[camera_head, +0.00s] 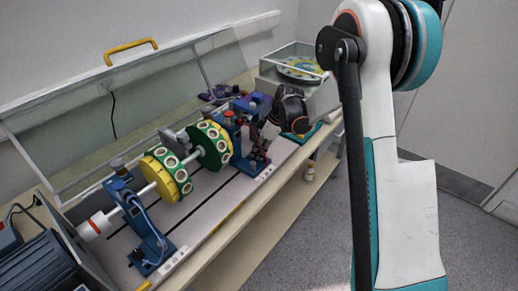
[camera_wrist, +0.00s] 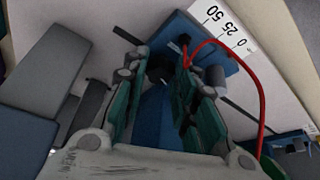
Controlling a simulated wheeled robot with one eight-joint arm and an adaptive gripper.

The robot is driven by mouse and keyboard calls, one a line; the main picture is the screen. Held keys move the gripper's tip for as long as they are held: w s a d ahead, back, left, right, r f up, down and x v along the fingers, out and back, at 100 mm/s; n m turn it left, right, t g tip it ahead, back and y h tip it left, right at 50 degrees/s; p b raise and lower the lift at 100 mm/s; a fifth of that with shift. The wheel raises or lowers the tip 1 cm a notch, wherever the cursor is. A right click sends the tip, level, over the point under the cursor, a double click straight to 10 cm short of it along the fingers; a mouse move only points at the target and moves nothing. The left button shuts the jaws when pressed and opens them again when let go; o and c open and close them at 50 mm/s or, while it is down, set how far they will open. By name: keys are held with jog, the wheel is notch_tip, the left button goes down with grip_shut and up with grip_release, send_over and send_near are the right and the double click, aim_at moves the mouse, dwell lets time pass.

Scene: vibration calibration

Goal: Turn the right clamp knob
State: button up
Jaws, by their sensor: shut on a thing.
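The rotor rig in the head view has a left blue support (camera_head: 140,225) and a right blue support (camera_head: 250,150) on a pale bed. My gripper (camera_wrist: 165,70) is at the right support, its two teal-padded fingers closed around a small dark knob (camera_wrist: 159,68) above a blue body (camera_wrist: 152,115). Most of the knob is hidden between the fingers. In the head view my dark wrist (camera_head: 291,110) covers this area and the fingertips cannot be made out.
A red cable (camera_wrist: 258,90) loops close to the right finger in the wrist view. Green and yellow discs (camera_head: 208,145) sit on the shaft left of my wrist. A raised clear cover (camera_head: 130,95) stands behind the rig. Open floor (camera_head: 310,235) lies in front of the bench.

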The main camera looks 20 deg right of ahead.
jog(key=m, duration=0.2)
jog(key=m+t, duration=0.1)
jog(key=m+h, duration=0.1)
jog(key=m, duration=0.1)
jog(key=shift+s+a+m+t, duration=0.2)
jog(key=shift+s+m+t, duration=0.05)
jog(key=shift+m+t, duration=0.05)
jog(key=m+h, duration=0.1)
jog(key=m, duration=0.2)
jog(key=m+h, duration=0.1)
jog(key=m, duration=0.1)
jog(key=shift+a+m+t, duration=0.2)
jog(key=shift+m+t, duration=0.2)
jog(key=shift+h, duration=0.3)
jog(key=o, duration=1.1)
jog(key=shift+c, duration=0.2)
jog(key=v, duration=1.2)
